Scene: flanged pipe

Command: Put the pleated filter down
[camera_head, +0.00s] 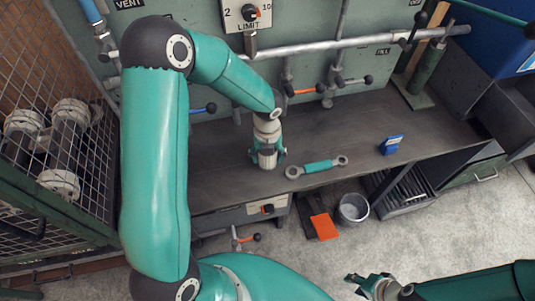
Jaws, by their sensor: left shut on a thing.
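The pleated filter (267,162) is a small pale cylinder at the workbench, mostly hidden by my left gripper. My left gripper (267,154) is shut on it from above, with a teal finger on each side. The filter looks upright, at or just above the bench top (225,165); I cannot tell whether its base touches. My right gripper (357,284) is low at the bottom right, over the floor, empty and apart from the bench. Its two fingertips look spread.
A teal double-ended wrench (317,166) and a blue box (391,144) lie to the right on the bench. Pipes and valve levers (300,91) run behind. A mesh cage (70,150) stands left. A bucket (353,208) and orange item (324,226) are below the front edge.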

